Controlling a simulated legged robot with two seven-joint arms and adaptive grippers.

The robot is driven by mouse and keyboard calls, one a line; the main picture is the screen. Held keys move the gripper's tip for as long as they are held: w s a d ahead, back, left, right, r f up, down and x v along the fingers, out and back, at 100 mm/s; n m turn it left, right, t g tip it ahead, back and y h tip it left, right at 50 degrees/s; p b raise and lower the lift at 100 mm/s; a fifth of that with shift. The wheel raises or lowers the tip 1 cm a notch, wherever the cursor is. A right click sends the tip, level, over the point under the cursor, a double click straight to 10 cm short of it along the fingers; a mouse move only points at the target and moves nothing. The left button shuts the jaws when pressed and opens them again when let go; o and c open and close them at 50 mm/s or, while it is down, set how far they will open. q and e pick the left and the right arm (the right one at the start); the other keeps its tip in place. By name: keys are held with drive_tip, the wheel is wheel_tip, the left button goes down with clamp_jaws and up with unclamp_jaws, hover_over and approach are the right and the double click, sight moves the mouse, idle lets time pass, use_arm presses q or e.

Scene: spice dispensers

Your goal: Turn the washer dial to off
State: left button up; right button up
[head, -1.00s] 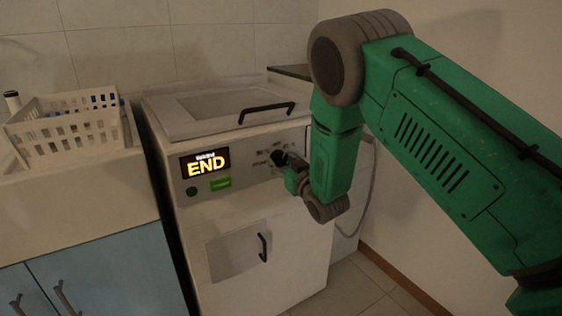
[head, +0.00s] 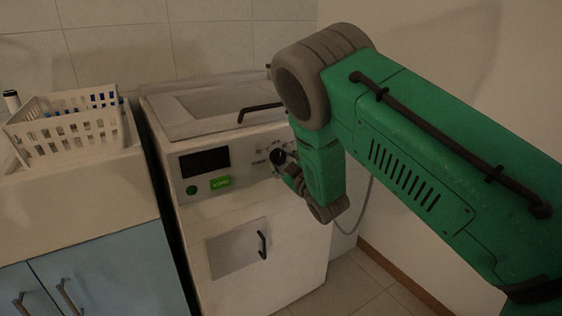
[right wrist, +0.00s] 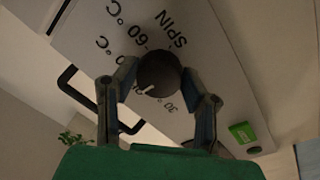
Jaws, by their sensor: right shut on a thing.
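The white washer (head: 262,262) stands in the middle of the head view. Its display (head: 204,163) is dark. The dark round dial (right wrist: 159,73) shows in the right wrist view, with a pale pointer mark and printed labels such as SPIN and temperatures around it. In the head view the dial (head: 278,157) is partly hidden by my right gripper (head: 287,164). In the right wrist view my right gripper (right wrist: 160,84) has one finger on each side of the dial and is shut on it. My left gripper is not in view.
A green lit button (head: 220,182) and a round green button (head: 191,190) sit below the display. A black handle (head: 262,110) is on the lid and another (head: 262,245) on the lower door. A white basket (head: 66,125) stands on the counter at left. A wall is at right.

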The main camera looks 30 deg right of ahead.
drive_tip(key=shift+a+f, duration=0.1)
drive_tip(key=shift+f, duration=0.05)
drive_tip(key=o, duration=1.1)
drive_tip(key=shift+o, duration=0.2)
drive_tip(key=shift+s, duration=0.1)
drive_tip(key=s, duration=1.1)
drive_tip(key=shift+s+a+f, duration=0.2)
drive_tip(key=shift+s+f, duration=0.05)
drive_tip(key=shift+s, duration=0.15)
